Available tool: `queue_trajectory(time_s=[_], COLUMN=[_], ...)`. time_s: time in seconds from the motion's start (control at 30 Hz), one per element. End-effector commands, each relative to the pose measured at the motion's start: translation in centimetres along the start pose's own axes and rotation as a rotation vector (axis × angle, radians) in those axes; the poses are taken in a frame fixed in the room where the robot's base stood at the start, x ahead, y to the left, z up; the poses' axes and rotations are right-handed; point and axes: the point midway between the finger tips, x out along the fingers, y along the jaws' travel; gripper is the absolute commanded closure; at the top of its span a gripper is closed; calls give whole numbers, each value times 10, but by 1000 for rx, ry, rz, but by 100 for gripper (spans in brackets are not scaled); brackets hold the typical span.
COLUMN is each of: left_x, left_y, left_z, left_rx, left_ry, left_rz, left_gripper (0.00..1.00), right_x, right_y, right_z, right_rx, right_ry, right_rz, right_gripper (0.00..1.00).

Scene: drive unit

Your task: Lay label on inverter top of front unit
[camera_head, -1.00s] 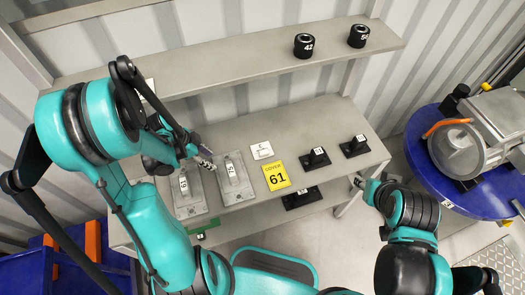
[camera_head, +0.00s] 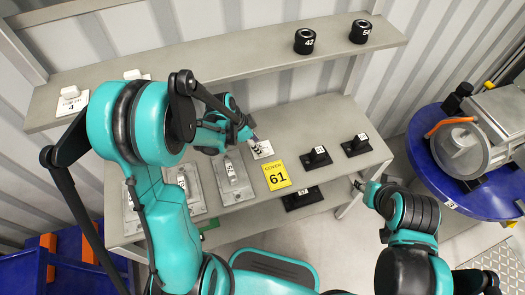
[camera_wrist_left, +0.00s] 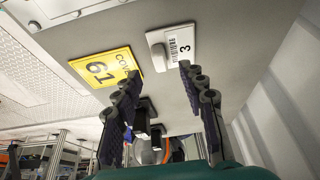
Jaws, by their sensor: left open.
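A white label marked 3 (camera_head: 262,150) lies on the lower bench, with a pale raised grip on it. It also shows in the left wrist view (camera_wrist_left: 177,44). My left gripper (camera_head: 254,140) is just over this label. In the left wrist view its two fingers (camera_wrist_left: 160,76) stand apart with nothing between them, short of the label and not touching it. A grey drive unit (camera_head: 460,150) stands on a round blue table (camera_head: 430,172) at the right. My right gripper (camera_head: 357,184) is low, right of the bench; its opening is too small to tell.
A yellow COVER 61 plate (camera_head: 276,175) lies beside the label. Grey plates with handles (camera_head: 234,178) lie to its left, black blocks (camera_head: 316,157) to its right. The upper shelf (camera_head: 220,72) holds black cylinders (camera_head: 304,41) and another white label marked 4 (camera_head: 72,102).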

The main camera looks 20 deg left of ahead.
Motion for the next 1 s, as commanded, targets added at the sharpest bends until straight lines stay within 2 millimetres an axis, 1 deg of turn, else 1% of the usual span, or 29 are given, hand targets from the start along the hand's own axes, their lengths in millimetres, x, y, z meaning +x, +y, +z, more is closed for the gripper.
queue_trajectory(time_s=[0.03,0.2,0.3,0.4,0.57,0.67,0.7,0.73,1.0], left_x=[3,34,48,53,52,52,51,51,51], left_y=[0,0,0,0,0,0,0,0,0], left_z=[-5,-3,-3,-4,-4,-4,-4,-4,-4], left_rx=[3,2,2,1,0,0,0,0,1], left_ry=[0,0,0,0,0,0,0,0,0], left_rz=[1,1,1,1,0,0,0,0,0], left_gripper=[59,59,59,59,59,82,93,100,100], right_x=[1,12,17,17,16,16,16,16,16], right_y=[0,0,0,0,0,0,0,0,0], right_z=[1,9,12,12,12,12,12,12,12], right_rx=[0,0,0,0,0,0,0,0,0], right_ry=[0,0,0,0,0,0,0,0,0], right_rz=[0,0,0,0,0,0,0,0,0], right_gripper=[63,63,63,63,63,63,63,63,63])
